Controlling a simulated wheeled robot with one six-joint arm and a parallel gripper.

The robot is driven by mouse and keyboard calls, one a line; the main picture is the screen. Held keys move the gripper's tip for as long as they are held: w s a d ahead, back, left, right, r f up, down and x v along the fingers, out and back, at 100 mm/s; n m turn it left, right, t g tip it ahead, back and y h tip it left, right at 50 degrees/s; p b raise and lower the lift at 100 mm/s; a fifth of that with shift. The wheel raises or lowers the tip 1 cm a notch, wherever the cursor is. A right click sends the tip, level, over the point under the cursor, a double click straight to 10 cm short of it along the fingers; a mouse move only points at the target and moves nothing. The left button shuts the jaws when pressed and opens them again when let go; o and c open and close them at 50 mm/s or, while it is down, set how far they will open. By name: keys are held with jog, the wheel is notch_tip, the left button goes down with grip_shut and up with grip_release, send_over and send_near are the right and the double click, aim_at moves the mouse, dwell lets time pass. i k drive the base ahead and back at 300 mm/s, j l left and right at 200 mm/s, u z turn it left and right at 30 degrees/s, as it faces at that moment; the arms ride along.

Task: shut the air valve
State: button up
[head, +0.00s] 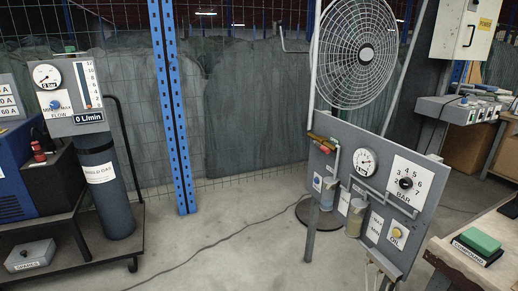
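A grey upright panel (340,135) on posts stands right of centre in the head view, with air fittings on it. At its upper left is a brass-coloured fitting (320,138) with a red part (325,149) just below it; this looks like the air valve, but it is too small to tell its handle position. A round pressure gauge (365,161) sits to its right. Further right is a black knob (405,183) on a white BAR dial plate (420,177). My gripper is not in view.
A fan (354,50) stands behind the panel. A gas cylinder (105,188) on a trolley stands left, by a blue post (174,110). A bench with a green block (481,240) is at lower right. The concrete floor (235,235) between is open, with a thin cable across it.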

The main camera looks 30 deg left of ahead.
aim_at(324, 149)
jog(key=u, duration=0.85)
